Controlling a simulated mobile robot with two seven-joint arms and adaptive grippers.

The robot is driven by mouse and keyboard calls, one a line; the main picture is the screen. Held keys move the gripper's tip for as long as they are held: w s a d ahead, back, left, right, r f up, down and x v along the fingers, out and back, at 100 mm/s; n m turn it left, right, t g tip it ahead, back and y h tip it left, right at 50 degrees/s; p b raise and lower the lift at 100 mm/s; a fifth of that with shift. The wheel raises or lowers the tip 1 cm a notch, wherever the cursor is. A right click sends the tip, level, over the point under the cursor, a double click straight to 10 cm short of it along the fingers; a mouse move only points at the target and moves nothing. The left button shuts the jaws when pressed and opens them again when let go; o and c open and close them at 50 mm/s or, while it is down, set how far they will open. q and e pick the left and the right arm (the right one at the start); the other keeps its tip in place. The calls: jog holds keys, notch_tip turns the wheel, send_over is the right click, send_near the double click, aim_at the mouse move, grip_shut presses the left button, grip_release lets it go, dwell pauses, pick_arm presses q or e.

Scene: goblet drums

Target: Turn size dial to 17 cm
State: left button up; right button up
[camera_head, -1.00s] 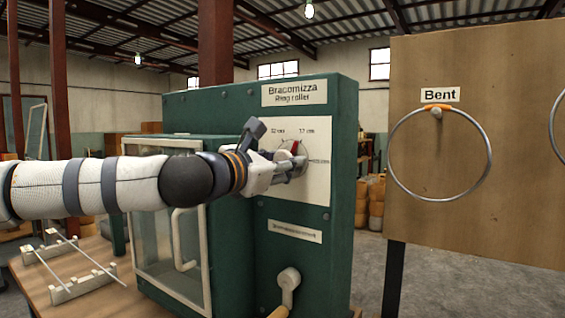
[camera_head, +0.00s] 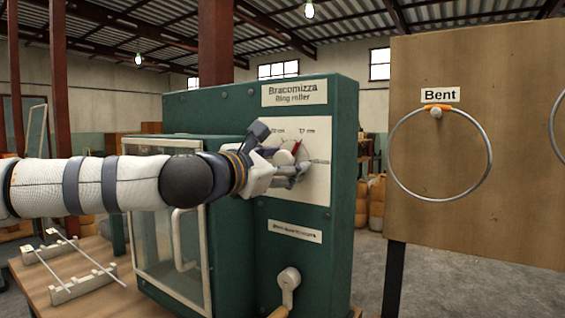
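The size dial (camera_head: 285,157) is a pale knob on a grey disc with a red mark, on the white panel (camera_head: 318,187) of the green ring roller (camera_head: 340,130). The red mark points up and slightly right, toward the upper right label (camera_head: 308,131), which seems to read 17 cm. The small print is blurred. My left gripper (camera_head: 296,172) is at the lower part of the dial, its fingers partly covering the disc. I cannot tell whether they touch or grip the knob. My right gripper is not in view.
A glass door (camera_head: 168,240) with a white handle (camera_head: 180,240) is below my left arm. A crank (camera_head: 289,283) sticks out low on the machine. A wooden board (camera_head: 520,150) with a metal ring (camera_head: 489,150) labelled Bent stands right. A rod rack (camera_head: 75,290) is at lower left.

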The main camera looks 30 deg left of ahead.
pick_arm(q)
jog(key=s+a, duration=0.1)
jog(key=s, duration=1.1)
jog(key=shift+a, duration=0.3)
